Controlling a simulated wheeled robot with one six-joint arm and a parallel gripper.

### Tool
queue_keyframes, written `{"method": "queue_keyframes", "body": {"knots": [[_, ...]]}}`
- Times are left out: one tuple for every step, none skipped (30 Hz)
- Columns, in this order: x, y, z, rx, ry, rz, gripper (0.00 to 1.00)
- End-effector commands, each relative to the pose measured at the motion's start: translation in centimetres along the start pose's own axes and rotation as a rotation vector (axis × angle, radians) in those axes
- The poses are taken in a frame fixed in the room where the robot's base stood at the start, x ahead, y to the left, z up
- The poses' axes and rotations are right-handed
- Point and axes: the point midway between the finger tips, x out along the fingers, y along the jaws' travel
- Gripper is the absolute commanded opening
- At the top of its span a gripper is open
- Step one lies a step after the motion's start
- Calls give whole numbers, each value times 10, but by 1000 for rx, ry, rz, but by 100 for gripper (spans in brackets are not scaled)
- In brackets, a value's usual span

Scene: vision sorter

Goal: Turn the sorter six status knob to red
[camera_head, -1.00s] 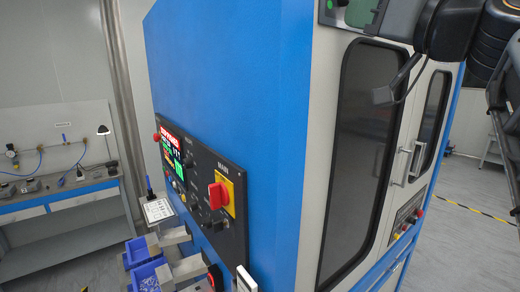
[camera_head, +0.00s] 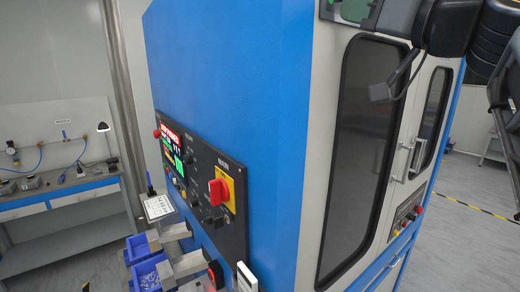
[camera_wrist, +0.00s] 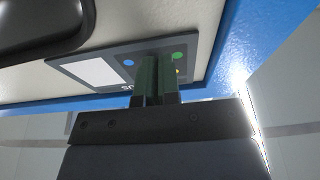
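In the wrist view a grey status panel (camera_wrist: 103,58) with a white label (camera_wrist: 97,72) is fixed to the pale machine face. A blue dot (camera_wrist: 129,62), a green dot (camera_wrist: 180,57) and a yellow dot (camera_wrist: 178,71) show on it around my fingertips. My gripper (camera_wrist: 157,66) reaches up to the panel with its two dark green fingers close together and a thin gap between them. The fingers hide the middle of the panel, where no knob can be made out. I cannot tell whether they grip anything. No red dot is visible.
The blue and grey machine (camera_head: 225,80) fills the middle of the head view. Its side has a control panel with a red switch (camera_head: 219,192). Its front has a dark window (camera_head: 355,150). A workbench (camera_head: 70,195) stands at the left.

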Motion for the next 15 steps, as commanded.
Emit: {"method": "queue_keyframes", "body": {"knots": [[0, -1, 3, 2, -4, -4, 0], [0, -1, 4, 2, -4, -4, 0], [0, 0, 5, 3, -5, -3, 0], [-1, 0, 6, 3, -6, -2, 0], [-1, 0, 6, 3, -6, -2, 0], [-2, 1, 6, 3, -7, 0, 0], [-4, 1, 6, 3, -7, 1, 0], [-6, 2, 5, 3, -6, 3, 0], [-10, 3, 4, 2, -6, 6, 0], [-13, 3, 3, 2, -7, 7, 0], [-17, 3, 2, 1, -5, 9, 0], [-22, 3, 0, 0, -6, 9, 0], [-26, 3, -1, 0, -5, 10, 0], [-30, 2, -2, -1, -5, 9, 0], [-35, 3, -3, 0, -5, 11, 0]]}}
